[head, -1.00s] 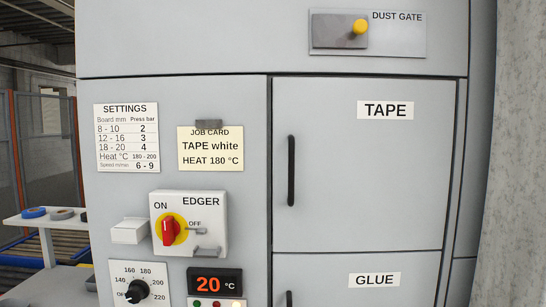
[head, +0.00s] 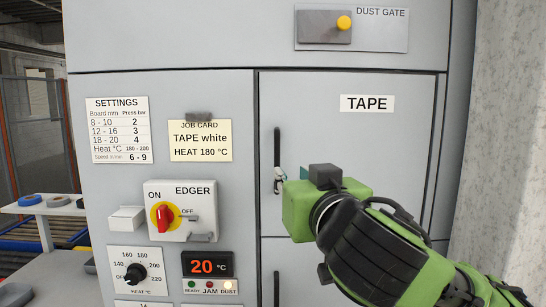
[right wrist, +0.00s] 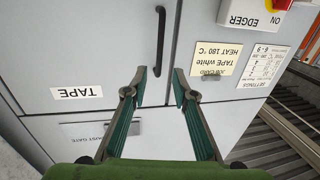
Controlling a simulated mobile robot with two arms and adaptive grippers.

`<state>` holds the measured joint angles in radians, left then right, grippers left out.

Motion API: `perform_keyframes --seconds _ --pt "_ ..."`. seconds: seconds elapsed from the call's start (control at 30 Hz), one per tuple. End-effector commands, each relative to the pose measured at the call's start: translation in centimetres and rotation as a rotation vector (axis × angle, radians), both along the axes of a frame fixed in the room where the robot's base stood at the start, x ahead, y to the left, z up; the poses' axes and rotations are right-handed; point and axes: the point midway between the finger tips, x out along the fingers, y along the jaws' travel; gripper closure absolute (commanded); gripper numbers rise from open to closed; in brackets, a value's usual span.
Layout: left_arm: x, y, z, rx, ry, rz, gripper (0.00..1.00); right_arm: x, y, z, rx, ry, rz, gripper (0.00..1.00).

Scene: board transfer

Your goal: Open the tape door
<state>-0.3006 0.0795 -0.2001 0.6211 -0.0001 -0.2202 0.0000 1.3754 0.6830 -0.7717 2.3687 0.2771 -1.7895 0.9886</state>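The TAPE door (head: 395,140) is a grey panel, shut flush in the cabinet front. Its upright black bar handle (head: 277,145) is near its left edge. My right gripper (head: 280,180) is in front of the lower part of this handle, its green body hiding some of the door. In the right wrist view, which is upside down, the gripper (right wrist: 160,84) is open, its two fingers apart. The handle (right wrist: 160,40) shows in line with the gap between them; whether it touches a finger I cannot tell. My left gripper is not in view.
The GLUE door lies below, mostly hidden by my right arm. Left of the TAPE door are the job card (head: 200,140), the EDGER switch (head: 164,217) and a heat dial (head: 135,273). The dust gate (head: 325,25) is above. A concrete wall (head: 510,130) stands at the right.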

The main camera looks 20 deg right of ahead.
Motion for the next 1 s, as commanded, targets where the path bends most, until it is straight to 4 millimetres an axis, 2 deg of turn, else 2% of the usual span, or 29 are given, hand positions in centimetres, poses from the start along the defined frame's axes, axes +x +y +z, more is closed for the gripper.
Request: perform_keyframes --seconds 0.17,0.7,0.83,1.0 --pt "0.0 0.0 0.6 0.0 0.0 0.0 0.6 0.9 -0.2 0.5 0.001 -0.004 -0.006 0.75" --pt "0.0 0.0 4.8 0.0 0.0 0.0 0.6 11.4 -1.1 0.6 0.0 -0.005 -0.005 0.75" --pt "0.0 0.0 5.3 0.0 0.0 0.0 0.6 12.8 -1.2 0.5 0.001 -0.005 -0.003 0.75" --pt "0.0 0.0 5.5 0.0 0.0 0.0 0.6 13.5 -1.2 0.4 0.0 -0.007 -0.002 0.75"
